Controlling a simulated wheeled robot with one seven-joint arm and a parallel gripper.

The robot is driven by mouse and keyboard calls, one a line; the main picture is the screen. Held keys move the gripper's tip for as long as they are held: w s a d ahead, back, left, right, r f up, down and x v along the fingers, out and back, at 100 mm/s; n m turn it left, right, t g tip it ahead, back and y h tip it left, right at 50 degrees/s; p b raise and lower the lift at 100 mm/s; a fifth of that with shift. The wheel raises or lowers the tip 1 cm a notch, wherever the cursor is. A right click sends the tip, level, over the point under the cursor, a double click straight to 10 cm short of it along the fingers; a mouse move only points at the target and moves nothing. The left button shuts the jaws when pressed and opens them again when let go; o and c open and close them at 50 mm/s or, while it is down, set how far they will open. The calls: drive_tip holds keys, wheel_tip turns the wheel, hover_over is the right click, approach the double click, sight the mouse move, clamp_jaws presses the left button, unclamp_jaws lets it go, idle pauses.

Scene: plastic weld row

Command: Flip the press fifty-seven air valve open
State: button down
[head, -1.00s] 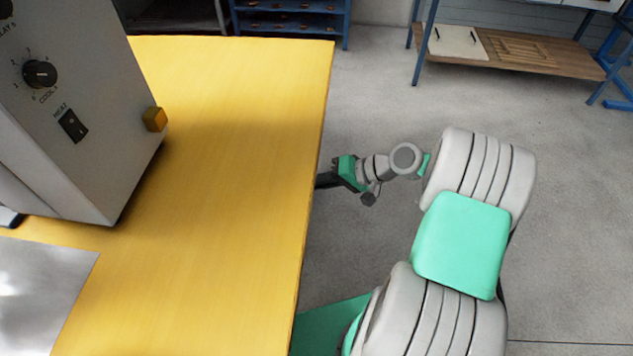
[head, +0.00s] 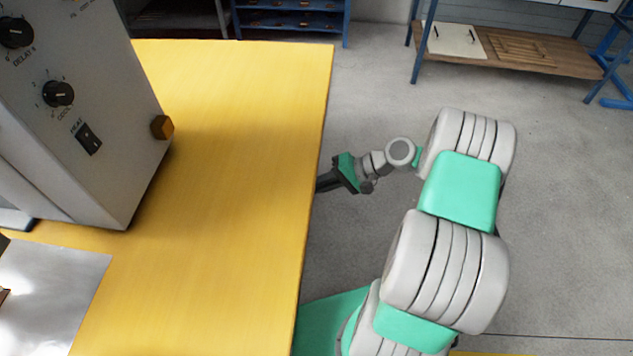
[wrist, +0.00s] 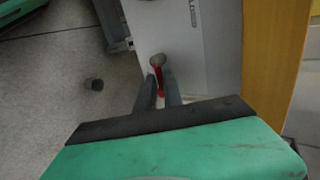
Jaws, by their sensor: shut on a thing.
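The air valve shows in the wrist view as a red lever (wrist: 160,80) with a round grey end (wrist: 157,60), against a pale grey panel (wrist: 185,40). My gripper (wrist: 158,88) has its two dark fingers on either side of the lever and is shut on it. In the head view my gripper (head: 325,183) is at the right edge of the yellow table, below its top, and its tips are hidden by that edge. The lever does not show in the head view. I cannot tell its open or closed position.
A grey press housing (head: 110,185) with dials and an orange button (head: 161,127) stands on the yellow table (head: 230,200). A workbench (head: 510,50) stands at the back right.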

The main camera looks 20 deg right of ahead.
drive_tip(key=c, duration=1.7)
unclamp_jaws()
drive_tip(key=shift+c, duration=0.2)
drive_tip(key=p+v, duration=0.1)
drive_tip(key=v, duration=0.6)
drive_tip(key=shift+d+r, duration=0.2)
drive_tip(key=shift+d, duration=0.15)
drive_tip(key=shift+s, duration=0.1)
